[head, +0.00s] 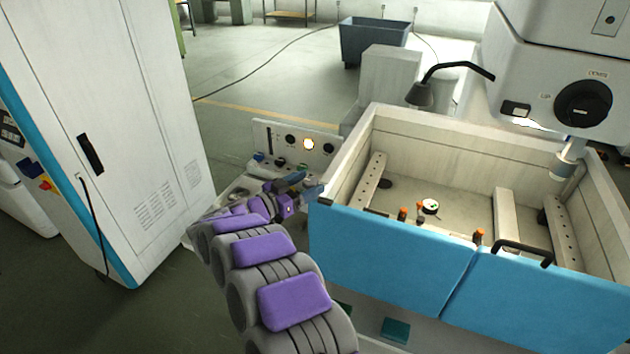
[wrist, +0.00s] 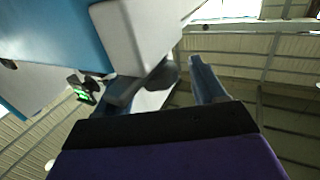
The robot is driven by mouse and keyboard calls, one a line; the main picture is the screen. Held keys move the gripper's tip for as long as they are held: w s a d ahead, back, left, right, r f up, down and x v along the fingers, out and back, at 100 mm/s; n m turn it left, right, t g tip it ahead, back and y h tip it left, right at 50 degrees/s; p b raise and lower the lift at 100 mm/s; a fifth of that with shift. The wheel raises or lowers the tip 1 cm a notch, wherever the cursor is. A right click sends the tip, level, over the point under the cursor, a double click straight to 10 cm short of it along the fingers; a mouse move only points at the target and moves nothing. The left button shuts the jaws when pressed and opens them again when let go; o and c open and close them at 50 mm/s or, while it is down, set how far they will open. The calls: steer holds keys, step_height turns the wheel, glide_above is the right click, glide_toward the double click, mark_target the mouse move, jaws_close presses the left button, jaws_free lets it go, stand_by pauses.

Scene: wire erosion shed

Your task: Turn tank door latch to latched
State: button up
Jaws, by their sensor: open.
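The tank (head: 348,165) has pale walls and blue front doors (head: 390,250). My gripper (head: 303,188) is at the tank's front left corner, by the top of the left blue door. In the wrist view my gripper (wrist: 163,88) has its two blue-grey fingers apart. A dark grey rounded piece (wrist: 163,75), which looks like the latch, sits beside the tank's pale corner between the fingers. I cannot tell whether the fingers touch it. In the head view the latch is not clearly seen behind my fingers, and its turn position cannot be read.
A white cabinet (head: 120,130) stands at the left. A small control panel (head: 300,142) with a lit button is behind my gripper. A black lamp (head: 420,93) overhangs the tank's back edge. A grey bin (head: 372,42) stands farther back on open floor.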

mark_target(316, 179)
steer(key=shift+x, duration=1.65)
steer(key=shift+c, duration=0.5)
steer(key=shift+r, duration=0.1)
steer(key=c, duration=1)
steer(key=shift+o, duration=0.2)
